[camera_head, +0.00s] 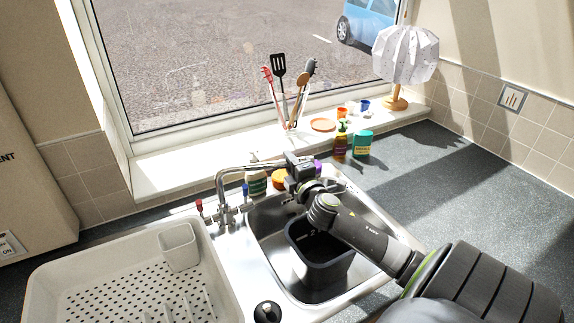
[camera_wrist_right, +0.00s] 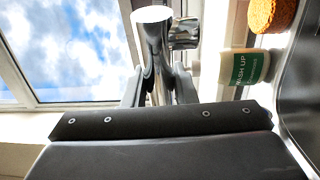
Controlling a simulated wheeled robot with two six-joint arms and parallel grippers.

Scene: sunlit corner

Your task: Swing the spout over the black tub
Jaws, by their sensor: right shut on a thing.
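The chrome spout (camera_head: 237,170) rises from the mixer tap and reaches right, toward my right gripper (camera_head: 292,166). In the right wrist view the spout (camera_wrist_right: 153,50) stands between the two fingers of my right gripper (camera_wrist_right: 160,88), which is shut on it. The black tub (camera_head: 320,256) sits in the steel sink, partly hidden by my right arm. The spout's end is hidden behind my gripper, so I cannot tell exactly what it is above. My left gripper is not in view.
A dish rack (camera_head: 110,285) with a cup fills the left worktop. A washing-up bottle (camera_head: 257,180) and an orange sponge (camera_head: 279,179) are behind the sink. Bottles (camera_head: 341,143), a utensil holder (camera_head: 289,127) and a lamp (camera_head: 404,57) stand further back.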

